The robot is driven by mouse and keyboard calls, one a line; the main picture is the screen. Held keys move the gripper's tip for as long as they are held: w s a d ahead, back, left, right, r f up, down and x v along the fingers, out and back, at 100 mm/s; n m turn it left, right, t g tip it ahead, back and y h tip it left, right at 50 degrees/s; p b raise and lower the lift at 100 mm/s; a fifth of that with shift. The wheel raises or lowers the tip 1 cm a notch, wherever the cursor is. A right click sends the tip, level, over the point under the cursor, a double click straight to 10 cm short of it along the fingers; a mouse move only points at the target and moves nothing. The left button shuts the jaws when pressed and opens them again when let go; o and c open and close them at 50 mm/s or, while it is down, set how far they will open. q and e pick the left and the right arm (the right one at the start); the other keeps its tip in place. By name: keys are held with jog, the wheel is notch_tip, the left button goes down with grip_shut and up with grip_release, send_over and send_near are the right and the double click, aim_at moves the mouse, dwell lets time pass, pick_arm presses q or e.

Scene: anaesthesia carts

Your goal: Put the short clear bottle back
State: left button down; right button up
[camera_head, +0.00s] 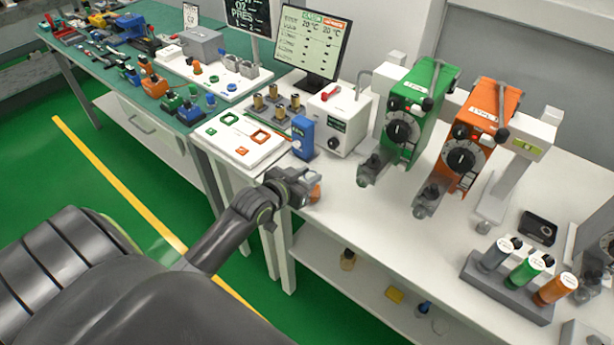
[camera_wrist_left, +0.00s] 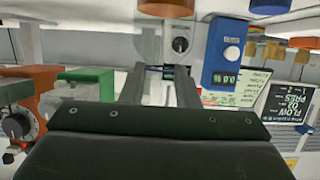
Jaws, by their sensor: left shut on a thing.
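An orange part (camera_head: 316,193) shows beside the fingertips. In the left wrist view the two fingers (camera_wrist_left: 160,88) reach forward, and a pale, see-through shape (camera_wrist_left: 147,42) shows just beyond them. It looks like the short clear bottle, but its outline is unclear. My right gripper is not in view.
The white bench (camera_head: 345,185) has free room ahead of the gripper. A blue device (camera_head: 303,137), a green vaporiser (camera_head: 415,110) and an orange vaporiser (camera_head: 475,135) stand behind. A rack (camera_head: 500,288) holds three bottles at right. Small items, including an amber bottle (camera_head: 347,260), stand on the lower shelf.

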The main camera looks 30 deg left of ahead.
pick_arm(q)
jog(key=shift+f, duration=0.2)
jog(key=c, duration=1.1)
grip_release()
jog(key=shift+r, duration=0.2)
jog(key=shift+s, duration=0.4)
jog(key=v, duration=1.1)
jog(key=shift+s+r, duration=0.1)
